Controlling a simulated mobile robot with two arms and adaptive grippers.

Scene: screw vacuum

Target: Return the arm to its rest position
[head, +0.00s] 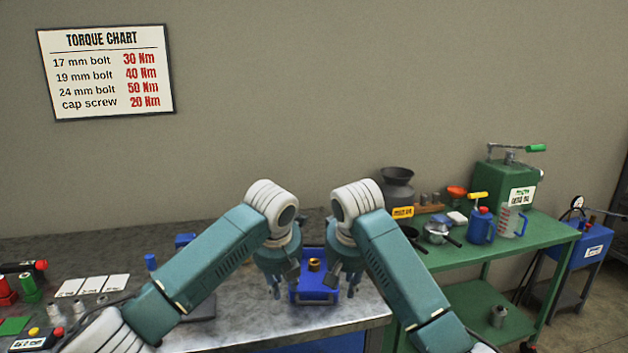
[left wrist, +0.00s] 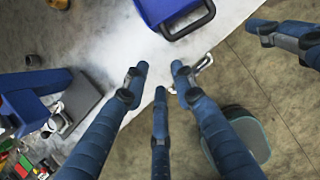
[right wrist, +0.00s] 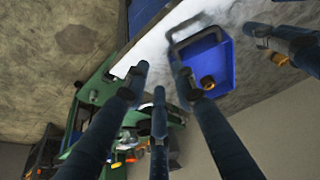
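My left gripper (head: 277,284) hangs fingers-down at the front of the workbench, just left of a blue tray (head: 318,296). In the left wrist view its fingers (left wrist: 160,78) are spread, with nothing between them. My right gripper (head: 346,286) hangs just right of the tray, mirroring the left. In the right wrist view its fingers (right wrist: 158,78) are also spread and empty. Both arms are bent, their elbows raised and close together. A small brass-coloured part (head: 314,265) sits in the tray; the right wrist view shows it too (right wrist: 208,82).
The grey workbench (head: 335,314) carries white cards (head: 90,285) and red and green items at left. A green table (head: 540,236) at right holds a green press (head: 505,182), a blue can (head: 482,226) and pans. A torque chart (head: 105,72) hangs on the wall.

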